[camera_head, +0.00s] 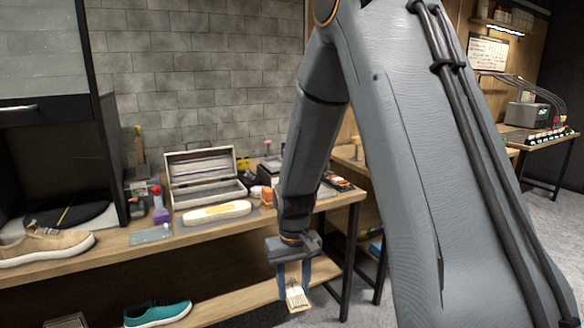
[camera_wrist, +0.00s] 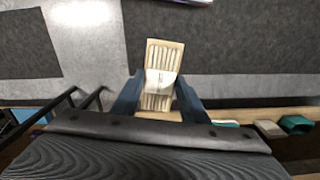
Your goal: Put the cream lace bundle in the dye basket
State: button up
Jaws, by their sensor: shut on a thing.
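My gripper (camera_head: 294,276) is shut on the cream lace bundle (camera_head: 297,295), a flat pale pack with stripes and a band around it. The bundle hangs below the fingers, in front of the bench's right end in the head view. In the wrist view my gripper (camera_wrist: 158,95) has a blue finger on each side of the bundle (camera_wrist: 163,60), with grey floor beyond. I cannot make out a dye basket for certain in either view.
The wooden bench (camera_head: 120,250) carries a tan sneaker (camera_head: 45,243), an open case (camera_head: 205,175) and a cream oblong item (camera_head: 217,212). A teal sneaker (camera_head: 158,312) is on the lower shelf. Another table (camera_head: 545,140) stands at the back right.

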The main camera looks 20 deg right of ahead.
aim_at(275, 165)
jog(key=z, duration=1.4)
jog(key=i, duration=1.1)
jog(key=u, duration=1.05)
